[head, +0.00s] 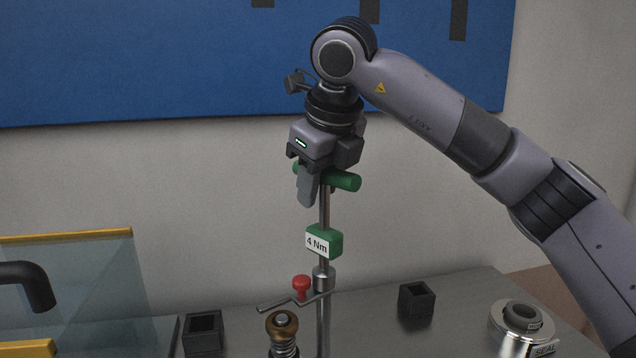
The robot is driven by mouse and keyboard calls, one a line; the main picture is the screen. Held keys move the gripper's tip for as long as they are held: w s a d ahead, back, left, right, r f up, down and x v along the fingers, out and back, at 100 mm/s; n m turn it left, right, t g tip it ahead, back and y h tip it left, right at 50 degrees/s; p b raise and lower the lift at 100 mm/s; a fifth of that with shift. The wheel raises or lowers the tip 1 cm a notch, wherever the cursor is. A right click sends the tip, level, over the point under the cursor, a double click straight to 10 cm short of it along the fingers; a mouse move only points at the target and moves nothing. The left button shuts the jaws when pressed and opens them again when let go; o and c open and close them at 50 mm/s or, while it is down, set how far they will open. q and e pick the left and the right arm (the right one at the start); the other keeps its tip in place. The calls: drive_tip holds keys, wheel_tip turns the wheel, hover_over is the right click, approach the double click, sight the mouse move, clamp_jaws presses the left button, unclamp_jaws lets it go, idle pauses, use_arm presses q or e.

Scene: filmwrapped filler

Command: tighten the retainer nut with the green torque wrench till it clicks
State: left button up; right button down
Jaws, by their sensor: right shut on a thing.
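The green torque wrench (323,241) hangs upright, with a green T-handle, a green block marked "4 Nm" and a steel shaft. My right gripper (308,190) is shut on its T-handle, fingers pointing down. A silver socket-like collar (323,277) sits low on the shaft, and a thin rod shows below it. A brownish ring (282,323) sits on a spring post in front and to the left, apart from the wrench shaft. I cannot tell whether this ring is the retainer nut. My left gripper is not in view.
A red knob (301,285) and a bent metal crank (285,303) lie close to the wrench's lower end. Black square holders (416,300) stand on the grey bench. A labelled round part (522,318) is at right. A clear yellow-edged panel (95,285) stands at left.

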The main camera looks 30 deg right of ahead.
drive_tip(key=shift+r+n, duration=0.1)
drive_tip(key=shift+n, duration=0.2)
drive_tip(key=shift+r, duration=0.15)
